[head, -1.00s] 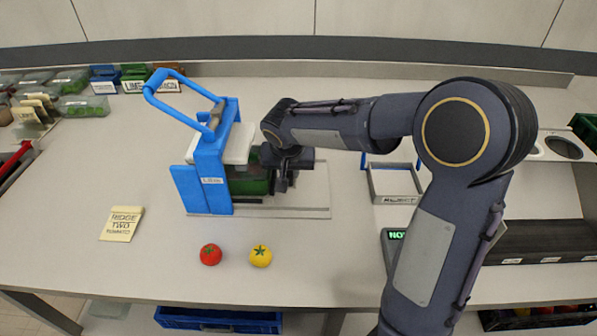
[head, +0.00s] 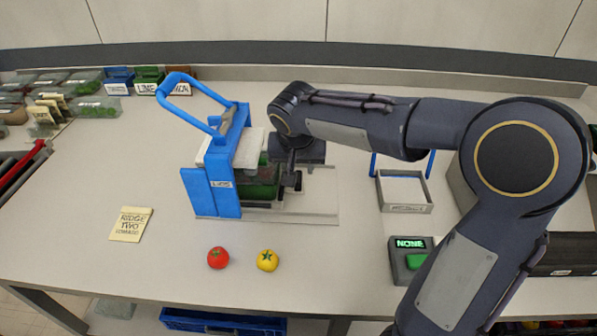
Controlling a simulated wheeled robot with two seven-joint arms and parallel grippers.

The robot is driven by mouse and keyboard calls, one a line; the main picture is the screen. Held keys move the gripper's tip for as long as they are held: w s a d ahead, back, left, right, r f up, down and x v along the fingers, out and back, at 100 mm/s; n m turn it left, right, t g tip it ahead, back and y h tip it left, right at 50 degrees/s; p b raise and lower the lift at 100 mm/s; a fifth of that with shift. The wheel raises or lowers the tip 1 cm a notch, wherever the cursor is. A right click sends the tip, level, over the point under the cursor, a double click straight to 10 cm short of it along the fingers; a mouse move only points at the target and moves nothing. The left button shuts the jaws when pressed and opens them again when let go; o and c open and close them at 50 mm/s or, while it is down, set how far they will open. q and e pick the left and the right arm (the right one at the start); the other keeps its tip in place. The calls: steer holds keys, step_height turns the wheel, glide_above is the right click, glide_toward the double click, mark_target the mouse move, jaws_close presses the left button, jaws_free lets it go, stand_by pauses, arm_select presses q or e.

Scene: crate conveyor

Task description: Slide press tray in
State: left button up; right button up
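The blue press (head: 223,165) stands upright on the counter left of centre, its looped handle (head: 177,84) raised. The press tray shows only in part, as a green and dark piece (head: 262,184) in the opening on the press's right side; much of it is hidden by my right gripper and the press frame. My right gripper (head: 288,182) reaches in from the right, close against the tray's right end. Its fingers are small and dark there, and I cannot tell whether they are open or shut. My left gripper does not show.
A red tomato (head: 218,258) and a yellow one (head: 267,260) lie in front of the press. A note (head: 131,224) lies left. A small grey tray (head: 405,208) and a box reading "NONE" (head: 409,259) stand right. Labelled bins (head: 148,82) are at the back left.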

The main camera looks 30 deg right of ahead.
steer(key=shift+v, duration=0.95)
